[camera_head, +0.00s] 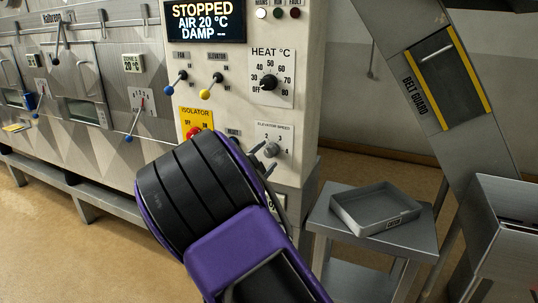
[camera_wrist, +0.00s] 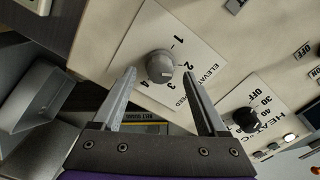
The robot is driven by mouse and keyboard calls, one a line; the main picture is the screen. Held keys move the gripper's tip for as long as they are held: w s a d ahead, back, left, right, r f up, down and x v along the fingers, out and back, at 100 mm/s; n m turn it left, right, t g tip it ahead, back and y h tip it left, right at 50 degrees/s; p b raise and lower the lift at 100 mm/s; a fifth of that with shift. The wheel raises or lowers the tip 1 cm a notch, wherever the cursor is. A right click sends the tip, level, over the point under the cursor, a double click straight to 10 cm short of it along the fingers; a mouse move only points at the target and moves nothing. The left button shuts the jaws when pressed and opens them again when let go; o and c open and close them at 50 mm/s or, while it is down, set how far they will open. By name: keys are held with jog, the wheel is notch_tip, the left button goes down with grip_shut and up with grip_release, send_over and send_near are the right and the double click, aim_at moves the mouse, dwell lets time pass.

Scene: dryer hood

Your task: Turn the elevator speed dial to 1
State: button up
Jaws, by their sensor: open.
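The elevator speed dial (camera_head: 271,149) is a grey round knob on a white plate marked 1 to 4, low on the control panel. In the wrist view the dial (camera_wrist: 159,66) shows close up, with the figures around it. A faint light mark on the knob seems to face the side of 3, but I cannot tell its exact setting. My gripper (camera_head: 264,160) is at the panel by the dial. In the wrist view its fingers (camera_wrist: 159,74) are open, one to each side of the knob, with gaps visible. Whether the tips overlap the knob in depth is unclear.
The heat dial (camera_head: 268,82) sits above, also beside the right finger in the wrist view (camera_wrist: 245,118). The red isolator knob (camera_head: 194,132) and the fan (camera_head: 182,76) and elevator (camera_head: 210,88) levers are left. A grey tray (camera_head: 375,207) lies on a metal stand at right.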

jog(key=shift+x, duration=1.3)
grip_shut()
